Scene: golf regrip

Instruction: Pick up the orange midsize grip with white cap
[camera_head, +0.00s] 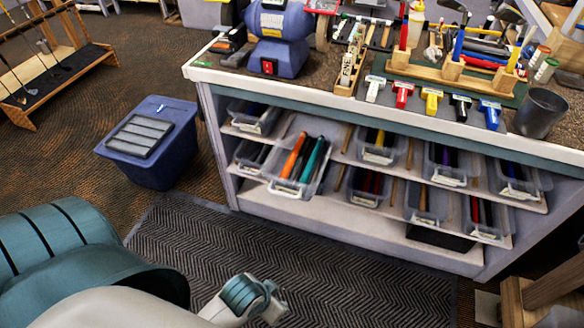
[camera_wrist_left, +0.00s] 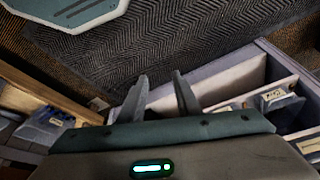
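An orange grip (camera_head: 294,155) lies in a clear bin (camera_head: 276,185) that sticks out from the shelf under the workbench in the head view. I cannot make out a white cap on the orange grip. My left gripper (camera_wrist_left: 159,76) shows in the left wrist view with its two fingers apart and nothing between them. The orange grip cannot be made out in that view. My right gripper is not in view.
Other clear bins of grips (camera_head: 379,147) fill the shelves. A blue tub (camera_head: 150,145) stands left of the bench. A dark floor mat (camera_head: 200,245) lies in front.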

